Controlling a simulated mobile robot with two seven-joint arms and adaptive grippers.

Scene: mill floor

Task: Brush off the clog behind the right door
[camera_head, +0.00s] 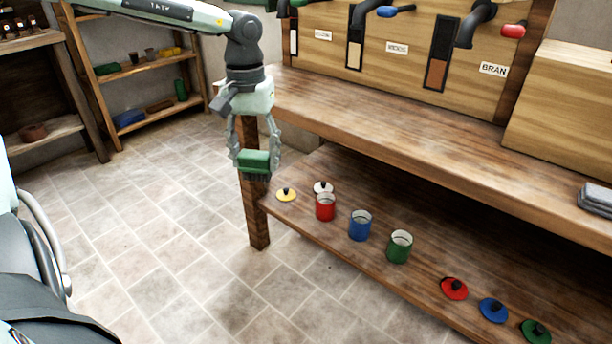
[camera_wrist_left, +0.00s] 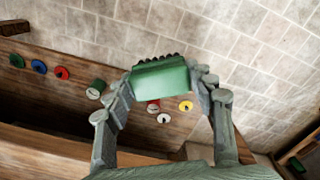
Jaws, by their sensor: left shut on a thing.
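My left gripper (camera_head: 255,158) is shut on a green brush (camera_head: 254,162) with dark bristles pointing down. It holds the brush in the air just left of the lower shelf's left end. The brush (camera_wrist_left: 160,77) also shows between the fingers in the left wrist view. The wooden panel (camera_head: 412,40) above the bench has dark slots, several spouts and labels, one reading BRAN (camera_head: 493,69). The panel's top is cut off, and I cannot make out a right door or a clog. My right gripper is not in view.
The lower shelf (camera_head: 330,265) holds a red canister (camera_head: 325,207), a blue canister (camera_head: 360,225), a green canister (camera_head: 399,246) and several knobbed lids. The bench top (camera_head: 400,120) is mostly clear. Grey folded cloth (camera_head: 597,199) lies at its right end. Tiled floor (camera_head: 150,220) is open at left.

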